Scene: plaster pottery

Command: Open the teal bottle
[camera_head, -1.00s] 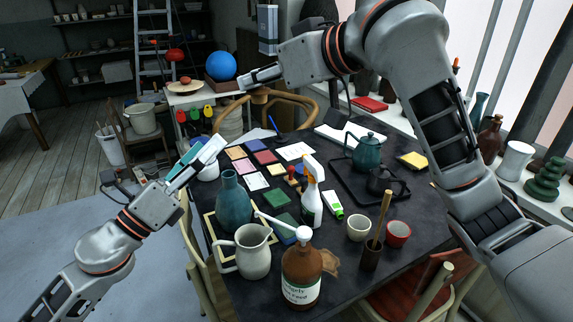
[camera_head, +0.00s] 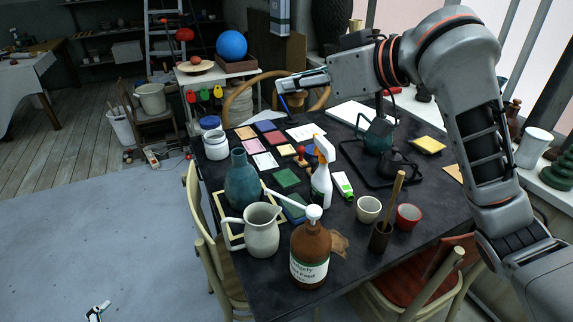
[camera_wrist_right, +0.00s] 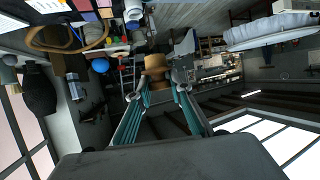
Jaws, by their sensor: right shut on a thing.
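The teal bottle (camera_head: 242,180) stands upright on the dark table, behind the cream pitcher. No stopper shows in its mouth. My right gripper (camera_head: 282,86) is high over the far end of the table, well away from the bottle. In the right wrist view its fingers (camera_wrist_right: 157,98) are shut on a tan, cork-like stopper (camera_wrist_right: 155,66). The stopper is not clear in the head view. Only the tip of my left gripper (camera_head: 98,312) shows at the bottom left edge, over the floor and far from the bottle; its opening cannot be judged.
The cream pitcher (camera_head: 262,232), the brown pump bottle (camera_head: 311,252) and the white spray bottle (camera_head: 321,180) stand close around the teal bottle. A white jar (camera_head: 216,145) stands behind it. A chair back (camera_head: 208,230) borders the table's left side. Open floor lies left.

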